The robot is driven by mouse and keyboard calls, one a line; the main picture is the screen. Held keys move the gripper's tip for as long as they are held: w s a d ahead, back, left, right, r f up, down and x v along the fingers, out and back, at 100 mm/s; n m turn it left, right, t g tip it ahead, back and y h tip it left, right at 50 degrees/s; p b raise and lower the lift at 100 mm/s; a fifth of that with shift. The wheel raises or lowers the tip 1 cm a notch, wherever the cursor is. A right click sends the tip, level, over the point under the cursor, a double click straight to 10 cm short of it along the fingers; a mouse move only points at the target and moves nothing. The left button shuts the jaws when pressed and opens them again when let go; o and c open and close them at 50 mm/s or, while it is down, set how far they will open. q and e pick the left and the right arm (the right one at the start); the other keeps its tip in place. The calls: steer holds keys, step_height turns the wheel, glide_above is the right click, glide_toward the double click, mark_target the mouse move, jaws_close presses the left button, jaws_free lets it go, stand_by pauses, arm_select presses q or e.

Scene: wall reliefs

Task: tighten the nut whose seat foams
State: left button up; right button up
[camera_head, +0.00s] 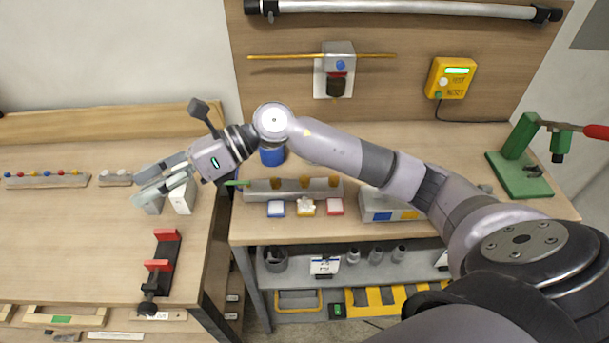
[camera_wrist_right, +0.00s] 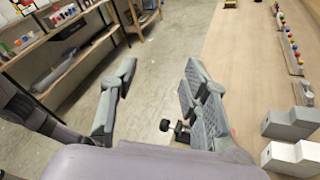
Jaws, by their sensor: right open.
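A grey bar (camera_head: 258,190) on the right-hand bench carries three brass-coloured nuts: left (camera_head: 276,183), middle (camera_head: 305,182) and right (camera_head: 333,181). In front of it lie a blue-edged pad (camera_head: 276,210), a yellow pad (camera_head: 306,212) and a red pad (camera_head: 335,207). White foam (camera_head: 306,203) sits by the yellow pad, below the middle nut. My right gripper (camera_head: 140,188) is open and empty over the left-hand bench, left of the bar. It shows in the right wrist view (camera_wrist_right: 157,88) with its fingers apart. My left gripper is not in view.
Grey-white blocks (camera_head: 181,200) stand by the right gripper. A red-jawed clamp (camera_head: 160,266) lies in front. A blue cup (camera_head: 272,155), a grey box (camera_head: 379,203) and a green press (camera_head: 520,160) stand on the right-hand bench. A gap separates the benches.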

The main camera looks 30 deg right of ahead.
steer(key=w+d+f+n+g+h, duration=0.1)
steer(key=w+d+f+n+h, duration=0.15)
steer(key=d+f+h, duration=0.45)
step_height(320, 180, up, 4)
steer(key=g+h, duration=0.1)
steer(key=h, duration=0.8)
glide_above(305, 178)
steer(key=shift+n, duration=0.25)
step_height(305, 178, down, 16)
steer(key=p, duration=0.5)
steer(key=shift+a+f, duration=0.1)
steer(key=shift+f, duration=0.7)
steer(key=shift+c, duration=0.4)
jaws_close()
